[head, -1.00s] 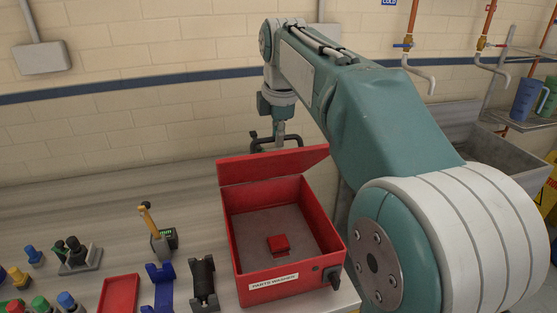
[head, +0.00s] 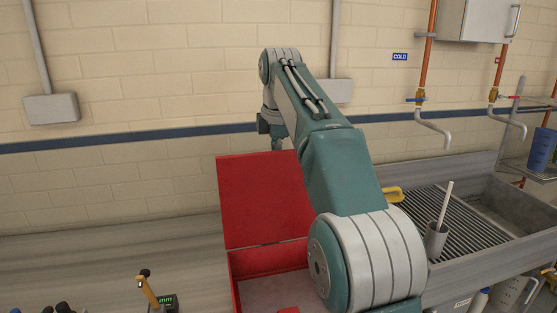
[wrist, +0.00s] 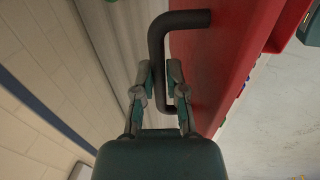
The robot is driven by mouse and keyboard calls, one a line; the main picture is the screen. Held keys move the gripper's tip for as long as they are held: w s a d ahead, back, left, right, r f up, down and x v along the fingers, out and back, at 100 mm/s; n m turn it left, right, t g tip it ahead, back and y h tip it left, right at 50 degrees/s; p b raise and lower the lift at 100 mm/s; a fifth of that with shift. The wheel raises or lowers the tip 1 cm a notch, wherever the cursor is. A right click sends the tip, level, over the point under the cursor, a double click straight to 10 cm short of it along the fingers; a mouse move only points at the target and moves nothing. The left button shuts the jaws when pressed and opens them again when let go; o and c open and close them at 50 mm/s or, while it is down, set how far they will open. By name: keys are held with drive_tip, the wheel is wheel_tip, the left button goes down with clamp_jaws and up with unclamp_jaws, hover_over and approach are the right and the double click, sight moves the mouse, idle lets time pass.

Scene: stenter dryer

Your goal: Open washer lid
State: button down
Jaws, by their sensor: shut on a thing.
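The red parts washer (head: 268,260) stands on the bench with its lid (head: 262,195) raised, the lid's red inner face toward the head camera. In the wrist view, the lid's outer face (wrist: 222,60) carries a black bent handle (wrist: 157,42). My gripper (wrist: 160,80) is shut on the handle near one end, its two fingers either side of the bar. My arm's forearm covers the right part of the washer.
A metal sink (head: 490,215) with a ribbed drainboard and a grey cup (head: 435,240) are to the right. A tool with a yellow handle (head: 147,288) stands on the bench at the lower left. The bench (head: 110,260) left of the washer is largely bare.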

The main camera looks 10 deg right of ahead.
drive_tip(key=shift+w+a+f, duration=0.1)
drive_tip(key=shift+w+f, duration=0.05)
drive_tip(key=shift+w, duration=1.9)
drive_tip(key=c, duration=0.7)
unclamp_jaws()
drive_tip(key=shift+a, duration=0.1)
drive_tip(key=shift+r, duration=0.2)
drive_tip(key=shift+s, duration=0.2)
